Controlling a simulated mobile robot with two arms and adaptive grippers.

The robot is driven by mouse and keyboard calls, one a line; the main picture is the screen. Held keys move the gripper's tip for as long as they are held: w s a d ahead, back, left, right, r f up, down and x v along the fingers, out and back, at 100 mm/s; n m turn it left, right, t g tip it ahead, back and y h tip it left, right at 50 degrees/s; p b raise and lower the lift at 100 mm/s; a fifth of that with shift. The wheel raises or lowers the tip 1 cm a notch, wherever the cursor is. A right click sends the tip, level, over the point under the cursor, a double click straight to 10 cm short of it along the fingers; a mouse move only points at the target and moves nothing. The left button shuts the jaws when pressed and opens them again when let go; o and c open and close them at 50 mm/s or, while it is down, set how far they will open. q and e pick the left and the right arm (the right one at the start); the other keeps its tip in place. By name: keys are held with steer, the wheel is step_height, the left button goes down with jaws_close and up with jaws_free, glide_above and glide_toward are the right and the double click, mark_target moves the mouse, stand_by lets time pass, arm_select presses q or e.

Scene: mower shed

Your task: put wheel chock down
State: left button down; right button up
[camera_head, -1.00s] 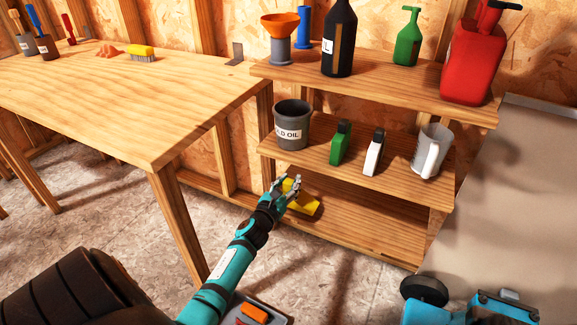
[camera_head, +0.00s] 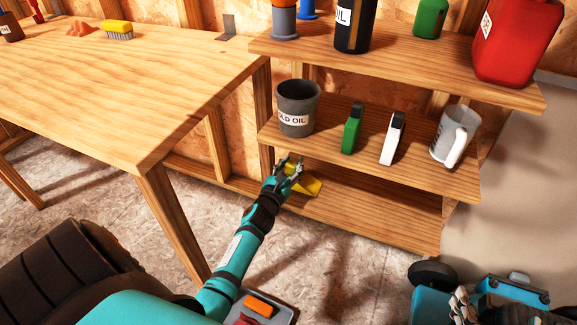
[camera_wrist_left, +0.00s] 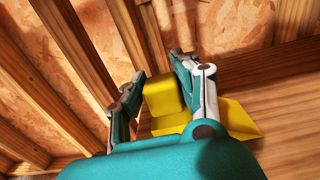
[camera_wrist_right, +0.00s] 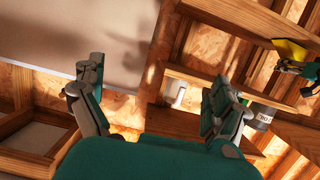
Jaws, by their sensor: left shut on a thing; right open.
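The yellow wheel chock (camera_head: 304,183) is at the left end of the shelf unit's bottom shelf (camera_head: 385,212). My left gripper (camera_head: 288,168) is shut on it. In the left wrist view, the chock's raised block (camera_wrist_left: 162,98) is between the fingers and its sloped part (camera_wrist_left: 238,119) extends right, over the wooden board. I cannot tell whether its whole underside touches the shelf. The chock (camera_wrist_right: 290,50) and left gripper also show at the right edge of the right wrist view. My right gripper (camera_wrist_right: 155,88) is open and empty.
The middle shelf above holds an old oil can (camera_head: 297,110), a green bottle (camera_head: 352,130), a white bottle (camera_head: 392,138) and a grey jug (camera_head: 453,135). A workbench (camera_head: 130,85) stands to the left. The bottom shelf right of the chock is clear.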

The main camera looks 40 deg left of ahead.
arm_select(q)
steer(key=shift+f, duration=0.15)
arm_select(e)
steer(key=shift+w+a+r+t, duration=0.2)
steer(key=shift+r+t, duration=0.1)
steer(key=shift+r, duration=0.1)
steer(key=shift+w+a+r+t, duration=0.1)
steer(key=shift+a+r+t, duration=0.1)
steer(key=shift+r+t, duration=0.15)
steer(key=shift+r, duration=0.1)
arm_select(q)
steer(key=shift+f, duration=0.1)
steer(key=c, duration=1)
jaws_free()
steer(key=shift+o, duration=0.2)
arm_select(e)
steer(key=shift+r+y, duration=0.3)
